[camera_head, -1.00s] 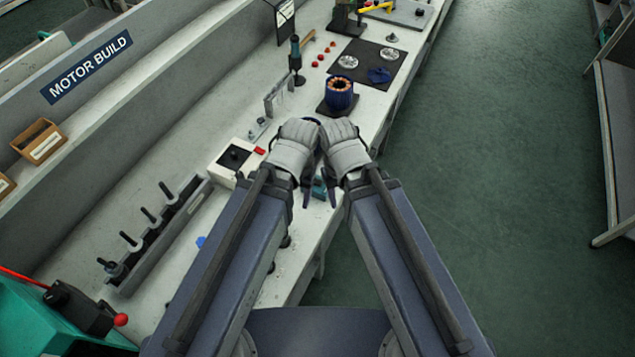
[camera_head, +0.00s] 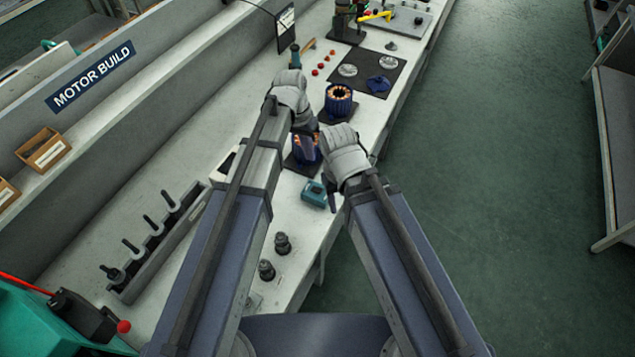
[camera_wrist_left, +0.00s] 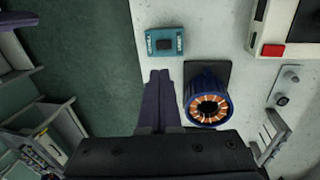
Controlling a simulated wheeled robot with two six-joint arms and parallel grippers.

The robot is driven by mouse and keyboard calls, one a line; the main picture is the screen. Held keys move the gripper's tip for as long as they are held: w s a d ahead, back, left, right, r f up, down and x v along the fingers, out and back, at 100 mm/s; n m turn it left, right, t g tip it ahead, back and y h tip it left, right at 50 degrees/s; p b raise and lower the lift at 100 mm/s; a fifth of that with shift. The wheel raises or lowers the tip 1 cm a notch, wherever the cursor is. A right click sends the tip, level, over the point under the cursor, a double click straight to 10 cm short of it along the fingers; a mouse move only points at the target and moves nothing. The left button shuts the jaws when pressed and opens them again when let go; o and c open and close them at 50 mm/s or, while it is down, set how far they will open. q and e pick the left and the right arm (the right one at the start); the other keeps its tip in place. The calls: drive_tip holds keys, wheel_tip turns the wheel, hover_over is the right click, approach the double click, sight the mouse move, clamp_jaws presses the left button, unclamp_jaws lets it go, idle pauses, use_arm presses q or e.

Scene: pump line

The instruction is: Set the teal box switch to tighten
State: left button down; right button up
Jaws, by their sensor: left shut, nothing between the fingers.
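The teal box (camera_head: 315,194) sits on the bench near its right edge, just left of my right forearm. In the left wrist view the teal box (camera_wrist_left: 164,42) shows its top with a dark switch in the middle and small lettering at both ends; I cannot tell which way the switch is set. My left gripper (camera_wrist_left: 158,76) is shut and empty, its fingertips a little short of the box in that picture. In the head view my left gripper (camera_head: 303,142) is over the bench beyond the box. My right gripper (camera_head: 332,195) is partly hidden by its wrist, beside the box.
A blue stator with copper windings (camera_wrist_left: 208,104) stands on a dark plate right of my left fingers. Another stator (camera_head: 338,98) stands farther along the bench. A white box with a red button (camera_wrist_left: 271,50) is nearby. Two dark fittings (camera_head: 283,243) stand nearer me.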

sight(319, 190)
use_arm(q)
drive_tip(key=shift+f, duration=0.1)
drive_tip(key=f+b, duration=0.4)
drive_tip(key=s+d+f+b, duration=0.1)
drive_tip(key=f+b, duration=0.4)
drive_tip(key=d+f+b, duration=0.1)
drive_tip(key=f+b, duration=0.3)
drive_tip(key=shift+s+d+f+b, duration=0.2)
drive_tip(key=shift+f+b, duration=0.1)
drive_tip(key=shift+b, duration=0.1)
